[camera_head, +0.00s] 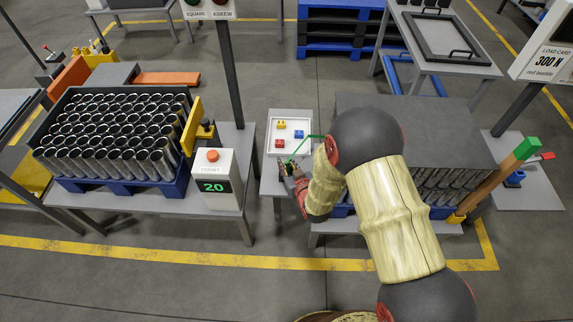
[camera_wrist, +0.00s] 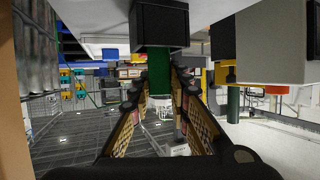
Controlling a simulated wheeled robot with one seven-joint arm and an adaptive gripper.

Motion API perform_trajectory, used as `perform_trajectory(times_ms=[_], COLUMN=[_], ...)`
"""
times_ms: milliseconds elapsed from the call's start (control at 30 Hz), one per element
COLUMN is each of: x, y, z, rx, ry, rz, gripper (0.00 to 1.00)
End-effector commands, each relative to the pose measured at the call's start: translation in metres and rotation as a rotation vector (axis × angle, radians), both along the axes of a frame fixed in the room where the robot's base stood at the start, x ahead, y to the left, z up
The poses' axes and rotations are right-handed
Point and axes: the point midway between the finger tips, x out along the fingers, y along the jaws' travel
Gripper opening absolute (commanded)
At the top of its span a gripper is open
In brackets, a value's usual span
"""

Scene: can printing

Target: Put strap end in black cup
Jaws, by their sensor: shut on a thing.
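A green strap (camera_head: 301,146) bends beside my arm down to my gripper (camera_head: 290,168) at the small grey table in the head view. In the wrist view, my gripper (camera_wrist: 163,68) is shut on the green strap (camera_wrist: 158,72), which passes between its fingertips. A black, box-like cup (camera_wrist: 160,22) is just past the fingertips there. The strap meets the cup's near edge; whether its end is inside or in front of the cup I cannot tell. I cannot make out the cup in the head view.
A white tray (camera_head: 271,138) with small coloured blocks lies behind my gripper. A counter box (camera_head: 214,190) reading 20 and a crate of cans (camera_head: 62,178) stand left. A grey-covered can stack (camera_head: 400,112) stands right, behind my arm.

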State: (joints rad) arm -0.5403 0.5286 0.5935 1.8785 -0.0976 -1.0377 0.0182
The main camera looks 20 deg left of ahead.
Motion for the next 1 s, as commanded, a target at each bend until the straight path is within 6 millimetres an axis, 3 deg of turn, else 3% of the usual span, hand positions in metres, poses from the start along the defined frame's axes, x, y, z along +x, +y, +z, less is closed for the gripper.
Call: perform_trajectory(times_ms=[67,100,400,800,1000], x=[0.0,0.0,0.0,-0.001,-0.026], y=[0.0,0.0,0.0,-0.001,-0.019], z=[-0.003,-0.003,-0.002,0.002,0.016], rx=[0.0,0.0,0.0,-0.001,0.0], ry=[0.0,0.0,0.0,0.001,0.001], rz=[0.0,0.0,0.0,0.0,-0.001], gripper=[0.0,0.19,0.36,0.37,0.37])
